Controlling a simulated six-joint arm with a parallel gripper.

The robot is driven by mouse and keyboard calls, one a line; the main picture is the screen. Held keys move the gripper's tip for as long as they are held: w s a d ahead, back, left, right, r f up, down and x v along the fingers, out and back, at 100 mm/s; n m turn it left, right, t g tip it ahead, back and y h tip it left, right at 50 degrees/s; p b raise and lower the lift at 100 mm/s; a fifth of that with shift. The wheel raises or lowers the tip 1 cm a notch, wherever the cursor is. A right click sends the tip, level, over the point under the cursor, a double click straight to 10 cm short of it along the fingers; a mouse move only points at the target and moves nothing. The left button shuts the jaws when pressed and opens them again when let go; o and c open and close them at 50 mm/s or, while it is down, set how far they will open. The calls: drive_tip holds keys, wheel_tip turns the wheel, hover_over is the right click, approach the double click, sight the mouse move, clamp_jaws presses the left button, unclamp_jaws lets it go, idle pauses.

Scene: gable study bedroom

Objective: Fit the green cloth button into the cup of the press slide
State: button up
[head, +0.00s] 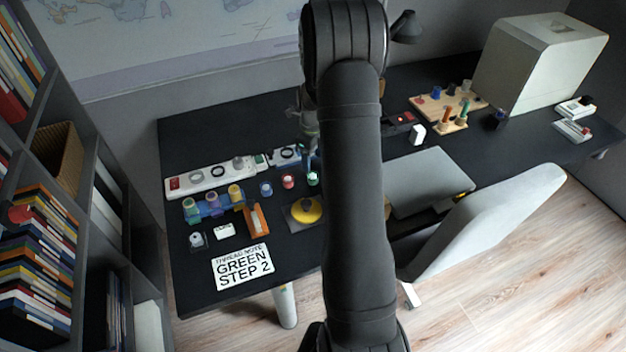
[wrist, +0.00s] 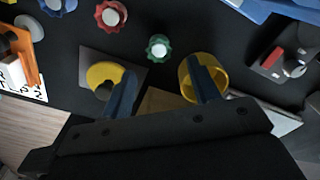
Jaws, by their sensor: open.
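The green cloth button (wrist: 158,46), with a pale round centre, lies on the dark desk in the wrist view; it also shows beside my arm in the head view (head: 312,179). My gripper (wrist: 163,70) is open and empty, its two dark blue fingers apart, with the green button beyond and between the tips. A hollow yellow cup (wrist: 187,84) lies behind the right finger, partly hidden; it may be the cup of the press slide, but I cannot tell. A yellow disc (wrist: 98,74) sits on a grey plate (wrist: 135,72) behind the left finger.
Red (wrist: 110,15) and blue (wrist: 58,4) buttons lie left of the green one. A note (head: 243,266) reads "THREAD NOTE GREEN STEP 2". A spool rack (head: 212,208), an orange holder (head: 257,220) and a closed laptop (head: 430,180) stand around. My arm hides the desk's middle.

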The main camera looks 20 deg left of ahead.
wheel_tip(320, 180, down, 8)
drive_tip(key=shift+s+r, duration=0.1)
drive_tip(key=shift+r, duration=0.05)
drive_tip(key=c, duration=1.1)
